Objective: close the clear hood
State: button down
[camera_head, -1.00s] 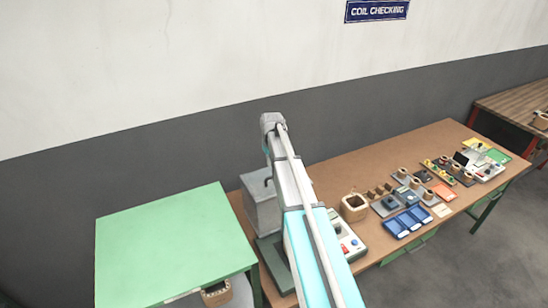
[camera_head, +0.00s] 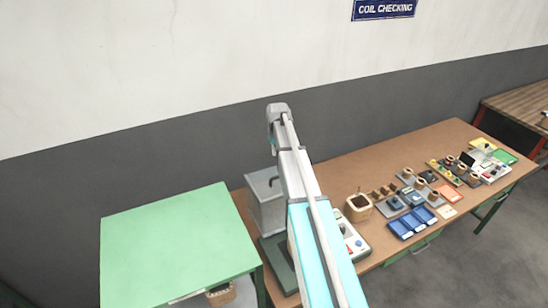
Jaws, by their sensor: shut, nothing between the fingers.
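A green-topped table (camera_head: 175,245) stands at the left, close to the housing. Right of my arm on the bench (camera_head: 455,135) are a control panel (camera_head: 352,240), a tan bin (camera_head: 358,207), blue trays (camera_head: 412,222) and several small coil parts. The wall is behind.

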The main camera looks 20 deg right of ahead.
aim_at(275, 174)
jog(key=shift+w+f+b, duration=0.2)
jog(key=shift+f+b, duration=2.2)
jog(key=shift+f, duration=0.1)
jog(key=shift+w+f+b, duration=0.2)
jog(key=shift+f+b, duration=2.15)
jog(key=shift+f, duration=0.1)
jog(key=shift+s+d+r+p, duration=0.1)
jog(key=shift+s+r+p, duration=0.15)
jog(key=shift+s, duration=0.4)
jog(key=shift+s+a+r+p, duration=0.1)
jog(key=shift+s+r+p, duration=0.15)
jog(key=shift+s, duration=0.4)
jog(key=shift+s+d+r+p, duration=0.1)
jog(key=shift+s+r+p, duration=0.15)
jog(key=shift+s, duration=0.4)
